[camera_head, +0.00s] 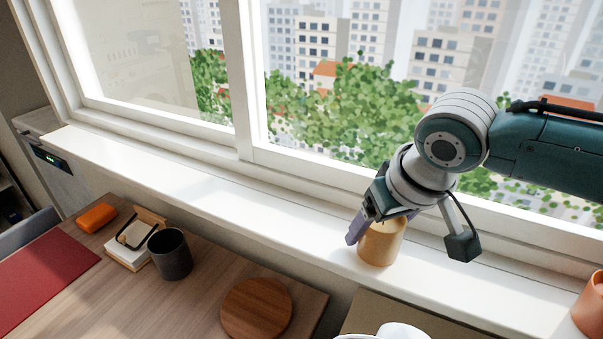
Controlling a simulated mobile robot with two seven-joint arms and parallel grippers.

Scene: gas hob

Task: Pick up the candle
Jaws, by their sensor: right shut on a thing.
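The candle (380,245) is a tan, round, cup-like piece on the white window sill. My right gripper (376,226) comes down over it from the upper right and is shut on it. One purple-grey finger shows at the candle's left side, and the upper part of the candle is partly hidden by the gripper. The candle looks upright, and I cannot tell whether its base touches the sill. My left gripper is not in view.
The window stands right behind the sill (215,185). An orange pot (590,308) is at the sill's far right. Below, a wooden desk holds a dark cup (170,256), a round wooden board (256,308) and an orange case (97,217). The sill left of the candle is clear.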

